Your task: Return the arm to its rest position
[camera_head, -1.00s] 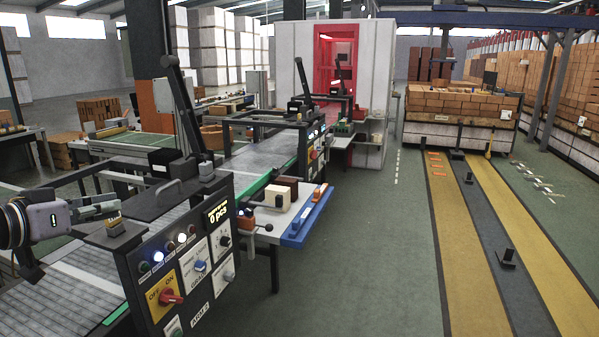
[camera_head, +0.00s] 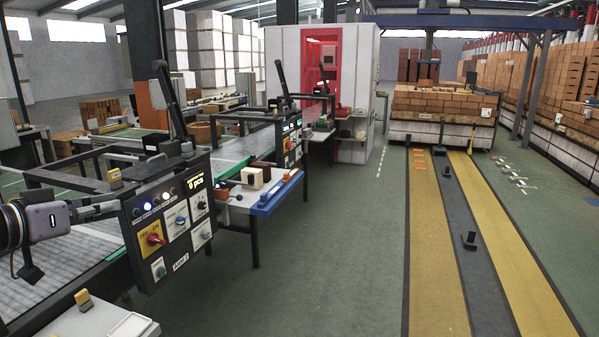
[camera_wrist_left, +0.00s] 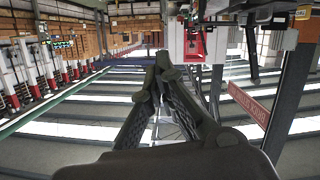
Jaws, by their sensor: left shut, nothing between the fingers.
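My left arm comes in at the left edge of the head view, with a dark, ringed wrist and a grey-purple body. My left gripper (camera_head: 103,210) points right, towards the control panel (camera_head: 172,222), and looks clear of it, though the exact gap cannot be told. In the left wrist view, the two dark fingers of my left gripper (camera_wrist_left: 160,68) meet at their tips and hold nothing. My right gripper is not in view.
The panel has a red switch (camera_head: 155,239) and stands by a roller conveyor (camera_head: 60,262). A side table with a blue edge (camera_head: 277,193) stands beyond it. A white surface (camera_head: 85,322) is at bottom left.

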